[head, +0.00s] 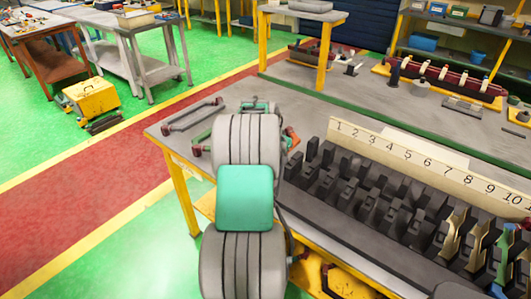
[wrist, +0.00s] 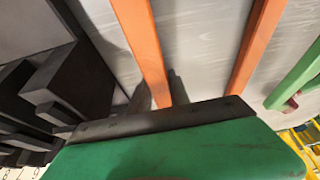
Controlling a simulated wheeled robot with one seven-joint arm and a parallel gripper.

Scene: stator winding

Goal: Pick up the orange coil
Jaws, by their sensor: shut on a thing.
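The orange coil shows in the wrist view as two long orange bars (wrist: 255,45) over the grey tabletop. In the head view only a small orange end (head: 292,136) shows beside my arm, and the rest is hidden. My gripper (wrist: 160,93) has its dark fingers on either side of the left orange bar, shut on it. My arm hides the gripper in the head view. Whether the coil is clear of the tabletop, I cannot tell.
A black slotted block (head: 370,200) with a numbered strip (head: 430,165) stands close to the right. A grey coil (head: 192,116) lies on the table (head: 300,90) at the left. A green bar (wrist: 297,76) is right of the orange one. Free tabletop lies behind.

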